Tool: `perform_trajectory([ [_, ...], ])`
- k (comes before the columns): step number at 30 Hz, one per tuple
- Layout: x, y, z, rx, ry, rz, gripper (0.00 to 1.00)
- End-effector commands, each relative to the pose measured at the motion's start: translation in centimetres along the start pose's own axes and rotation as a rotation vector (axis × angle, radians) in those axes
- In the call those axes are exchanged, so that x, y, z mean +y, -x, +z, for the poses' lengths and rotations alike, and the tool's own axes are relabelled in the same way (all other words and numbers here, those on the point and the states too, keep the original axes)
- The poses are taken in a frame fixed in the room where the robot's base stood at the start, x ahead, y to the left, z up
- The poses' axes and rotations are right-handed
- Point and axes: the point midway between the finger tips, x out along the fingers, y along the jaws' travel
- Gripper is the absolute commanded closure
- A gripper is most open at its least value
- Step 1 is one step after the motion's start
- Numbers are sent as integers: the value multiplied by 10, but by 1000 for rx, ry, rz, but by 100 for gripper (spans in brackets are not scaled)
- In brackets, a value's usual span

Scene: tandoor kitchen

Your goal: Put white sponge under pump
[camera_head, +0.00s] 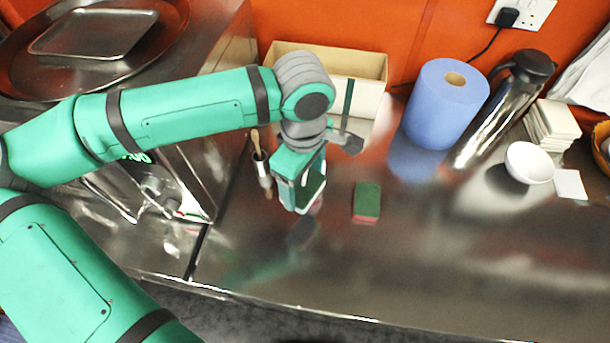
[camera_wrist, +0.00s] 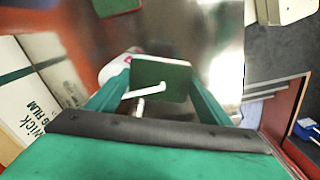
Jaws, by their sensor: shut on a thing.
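My gripper (camera_head: 300,190) points down over the steel counter, left of its middle. In the wrist view its green fingers (camera_wrist: 160,100) are shut on the white sponge (camera_wrist: 174,82), whose dark green scouring face shows with a thin pale edge. Most of the white body is hidden. A thin white spout, likely the pump's (camera_wrist: 150,91), crosses in front of that green face; I cannot tell whether they touch. A whitish-pink rounded part shows just behind the left finger. In the head view my gripper hides most of the pump.
A second sponge, green over red (camera_head: 367,200), lies right of my gripper. A cardboard box (camera_head: 372,68), blue paper roll (camera_head: 440,110), steel flask (camera_head: 497,110) and white bowl (camera_head: 530,162) stand farther back. A cup with a brush (camera_head: 262,165) is close left. The front right counter is clear.

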Motion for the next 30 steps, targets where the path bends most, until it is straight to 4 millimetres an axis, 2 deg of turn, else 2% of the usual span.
perform_trajectory([
  [20, -1, -12, -1, 0, 3, 0, 48],
  [21, -1, -12, -1, 0, 3, 0, 18],
  [22, -1, -12, -1, 0, 3, 0, 10],
  [30, -1, -12, -1, 0, 2, 0, 8],
])
